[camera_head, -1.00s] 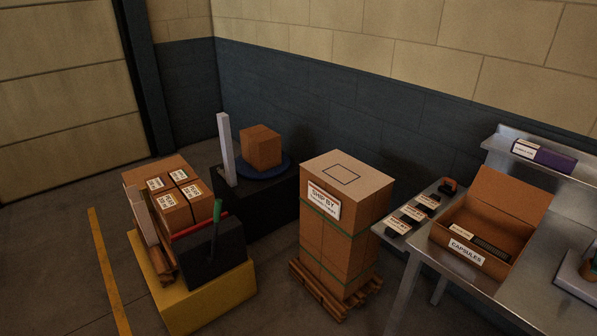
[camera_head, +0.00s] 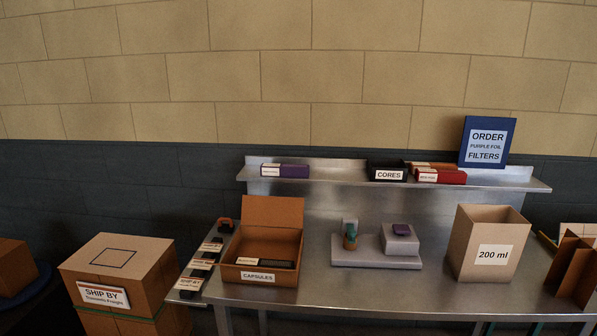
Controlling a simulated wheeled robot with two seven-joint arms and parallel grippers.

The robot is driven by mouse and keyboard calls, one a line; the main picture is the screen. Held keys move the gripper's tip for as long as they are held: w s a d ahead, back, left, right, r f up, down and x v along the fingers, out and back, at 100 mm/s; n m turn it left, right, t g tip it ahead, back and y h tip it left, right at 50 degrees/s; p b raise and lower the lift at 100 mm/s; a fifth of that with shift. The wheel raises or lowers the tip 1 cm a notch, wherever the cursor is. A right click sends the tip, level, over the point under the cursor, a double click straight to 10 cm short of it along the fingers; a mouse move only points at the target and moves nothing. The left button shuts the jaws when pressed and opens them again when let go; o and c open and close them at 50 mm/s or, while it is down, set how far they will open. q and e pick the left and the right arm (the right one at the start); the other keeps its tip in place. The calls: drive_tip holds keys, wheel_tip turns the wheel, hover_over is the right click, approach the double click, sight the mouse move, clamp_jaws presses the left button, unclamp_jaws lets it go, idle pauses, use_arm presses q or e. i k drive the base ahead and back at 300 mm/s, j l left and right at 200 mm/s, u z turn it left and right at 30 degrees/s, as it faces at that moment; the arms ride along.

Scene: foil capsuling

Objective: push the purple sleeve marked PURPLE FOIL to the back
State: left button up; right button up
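The purple sleeve (camera_head: 293,171) lies on the left part of the metal shelf (camera_head: 333,177) above the workbench. It has a white label (camera_head: 270,170) on its left end, and the print is too small to read. A blue sign (camera_head: 487,142) on the shelf's right end reads ORDER, PURPLE FOIL, FILTERS. Neither of my grippers shows in the head view.
On the metal bench (camera_head: 350,284) stand an open CAPSULES box (camera_head: 270,238), a small grey fixture (camera_head: 376,257) and an open 200 ml carton (camera_head: 488,247). A CORES box (camera_head: 387,171) and red sleeves (camera_head: 442,176) share the shelf. A SHIP BY carton (camera_head: 118,268) stands left.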

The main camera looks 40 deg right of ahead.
sight(266, 169)
drive_tip(key=z, duration=1.05)
drive_tip(key=i+j, duration=0.1)
drive_tip(key=j, duration=0.3)
drive_tip(key=i+j+z, duration=0.1)
drive_tip(key=j, duration=0.7)
drive_tip(key=i, duration=0.05)
